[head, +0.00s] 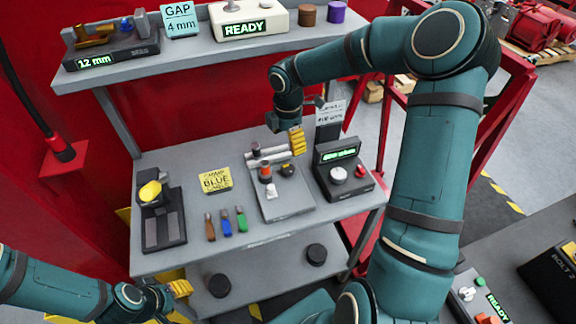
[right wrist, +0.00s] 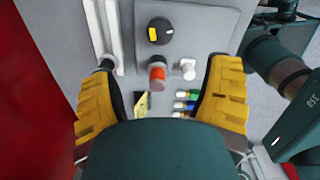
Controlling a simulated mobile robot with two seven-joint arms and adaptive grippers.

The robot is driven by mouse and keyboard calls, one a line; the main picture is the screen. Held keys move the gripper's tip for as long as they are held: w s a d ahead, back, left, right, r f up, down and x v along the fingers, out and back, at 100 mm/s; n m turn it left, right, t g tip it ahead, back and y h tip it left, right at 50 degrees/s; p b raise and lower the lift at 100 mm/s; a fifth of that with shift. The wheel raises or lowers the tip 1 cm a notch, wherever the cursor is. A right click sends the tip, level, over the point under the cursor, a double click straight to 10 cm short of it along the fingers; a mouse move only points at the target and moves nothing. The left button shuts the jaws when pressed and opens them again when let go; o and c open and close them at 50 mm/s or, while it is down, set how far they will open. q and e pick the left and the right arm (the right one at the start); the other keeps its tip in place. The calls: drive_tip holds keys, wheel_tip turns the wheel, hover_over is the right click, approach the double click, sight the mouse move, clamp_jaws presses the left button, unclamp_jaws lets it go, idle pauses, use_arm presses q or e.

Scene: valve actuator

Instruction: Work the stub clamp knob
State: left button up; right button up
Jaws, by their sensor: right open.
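A grey fixture plate (head: 290,206) on the bench carries a black knob (head: 288,170), an orange-red capped post (head: 265,172) and a small white knob (head: 271,190). Which one is the stub clamp knob I cannot tell. In the right wrist view the black knob (right wrist: 160,31) has a yellow mark, with the orange-red post (right wrist: 157,76) and white knob (right wrist: 188,69) nearby. My right gripper (head: 297,142) is above the back of the fixture, its yellow fingers (right wrist: 162,68) spread apart with nothing held. My left gripper (head: 180,288) is low at the bench's front left; its opening is unclear.
A black box with a lit display (head: 338,155) stands right of the fixture. Several coloured tools (head: 226,222) and a yellow note (head: 216,180) lie to its left. A black stand with a yellow top (head: 150,191) is at the bench's left. A shelf (head: 200,58) runs behind.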

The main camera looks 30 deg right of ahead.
sight(288, 168)
wheel_tip(288, 168, down, 12)
drive_tip(key=shift+f+b, duration=0.1)
drive_tip(key=shift+b, duration=0.65)
drive_tip(key=c, duration=1.2)
